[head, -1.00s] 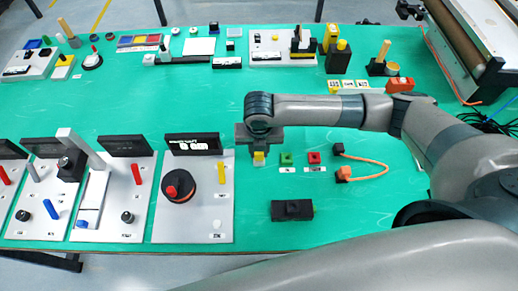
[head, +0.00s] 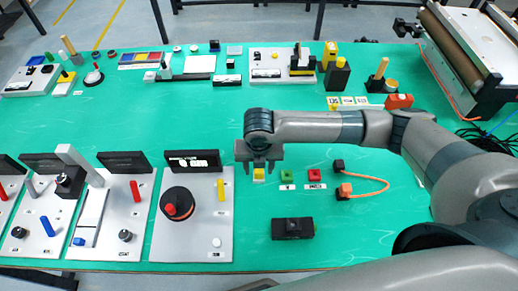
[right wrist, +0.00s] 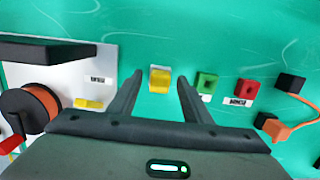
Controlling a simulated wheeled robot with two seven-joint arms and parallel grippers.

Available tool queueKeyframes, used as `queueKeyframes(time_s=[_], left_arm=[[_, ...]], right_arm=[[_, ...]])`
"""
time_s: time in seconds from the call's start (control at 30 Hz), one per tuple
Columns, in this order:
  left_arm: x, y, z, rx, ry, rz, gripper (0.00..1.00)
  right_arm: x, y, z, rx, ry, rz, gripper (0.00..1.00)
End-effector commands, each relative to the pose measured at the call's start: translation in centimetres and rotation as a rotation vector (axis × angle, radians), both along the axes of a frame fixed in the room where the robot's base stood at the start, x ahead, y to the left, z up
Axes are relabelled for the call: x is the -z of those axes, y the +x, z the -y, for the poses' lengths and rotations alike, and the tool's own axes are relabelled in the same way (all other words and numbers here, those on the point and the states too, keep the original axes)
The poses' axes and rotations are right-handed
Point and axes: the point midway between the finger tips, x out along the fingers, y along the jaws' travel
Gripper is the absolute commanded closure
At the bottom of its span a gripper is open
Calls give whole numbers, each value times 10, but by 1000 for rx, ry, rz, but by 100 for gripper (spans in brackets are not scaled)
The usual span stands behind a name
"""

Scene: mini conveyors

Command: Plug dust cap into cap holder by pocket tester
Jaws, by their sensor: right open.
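My right gripper (head: 262,166) is open and empty, with its fingers on either side of a small yellow block (head: 259,174). In the right wrist view the yellow block (right wrist: 160,79) shows between the spread fingertips (right wrist: 161,80), touching neither. A green block (head: 287,176) and a red block (head: 314,175), each with a dark opening, stand to its right with labels in front. I cannot tell for sure which piece is the dust cap or the cap holder. A black box (head: 292,228) with a raised middle, possibly the pocket tester, lies nearer me. My left gripper is not in view.
An orange cord (head: 375,179) joins a black block (head: 338,166) and an orange block (head: 345,190) at the right. A grey panel (head: 200,238) with a reel and display stands close left. Several devices line the table's far side. The green middle is clear.

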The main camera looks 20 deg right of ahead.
Motion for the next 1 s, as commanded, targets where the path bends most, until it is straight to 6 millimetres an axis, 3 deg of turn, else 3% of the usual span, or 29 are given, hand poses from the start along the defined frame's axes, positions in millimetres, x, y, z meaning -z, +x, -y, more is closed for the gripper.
queueKeyframes(time_s=[0.27,0.7,1.0], left_arm=[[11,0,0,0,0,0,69],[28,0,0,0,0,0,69],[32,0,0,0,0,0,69]], right_arm=[[-40,-4,-1,-3,1,5,55],[-128,-14,-5,-2,2,6,55],[-159,-19,-6,-3,0,2,55]])
